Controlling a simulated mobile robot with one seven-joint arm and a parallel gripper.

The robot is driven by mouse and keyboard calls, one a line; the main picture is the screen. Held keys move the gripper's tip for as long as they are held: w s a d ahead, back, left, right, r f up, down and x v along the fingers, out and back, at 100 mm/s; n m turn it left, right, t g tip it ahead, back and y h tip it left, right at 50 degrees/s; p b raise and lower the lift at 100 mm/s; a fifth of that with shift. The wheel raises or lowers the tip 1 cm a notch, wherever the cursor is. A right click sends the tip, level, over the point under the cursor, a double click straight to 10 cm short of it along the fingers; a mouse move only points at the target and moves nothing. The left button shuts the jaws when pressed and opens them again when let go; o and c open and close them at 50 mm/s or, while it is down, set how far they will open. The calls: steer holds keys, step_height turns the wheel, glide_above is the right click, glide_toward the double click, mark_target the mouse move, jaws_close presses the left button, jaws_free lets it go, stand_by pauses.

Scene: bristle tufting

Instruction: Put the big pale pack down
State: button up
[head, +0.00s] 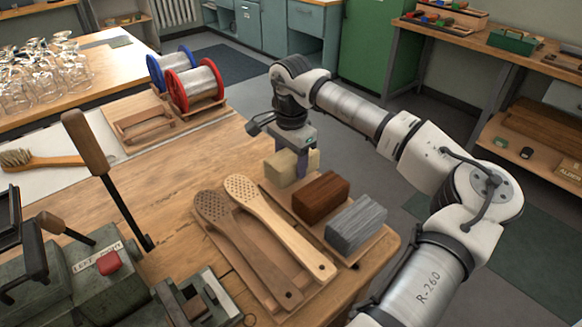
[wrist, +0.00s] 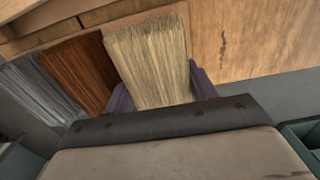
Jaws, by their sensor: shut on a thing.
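The big pale pack (head: 283,171) is a cream bristle block at the far end of a wooden tray (head: 379,240). My gripper (head: 301,163) comes down on it from above, with purple fingers shut on its sides. In the wrist view the pale pack (wrist: 150,60) sits between the purple fingers, its straight bristles showing. It is beside the brown pack (head: 321,197), which has the grey pack (head: 355,223) on its other side. I cannot tell whether the pale pack's underside touches the tray.
Two wooden brush bodies (head: 262,235) with drilled heads lie in a holder beside the packs. Wire spools, one blue and one red (head: 195,87), stand at the back left. A green machine with a lever (head: 88,145) is at the left. Bare bench top (head: 180,170) lies between.

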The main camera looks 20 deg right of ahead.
mark_target(291, 155)
steer(key=shift+f, duration=1.35)
steer(key=shift+f, duration=0.15)
steer(key=o, duration=1.1)
step_height(291, 155, up, 12)
steer(key=shift+r, duration=0.2)
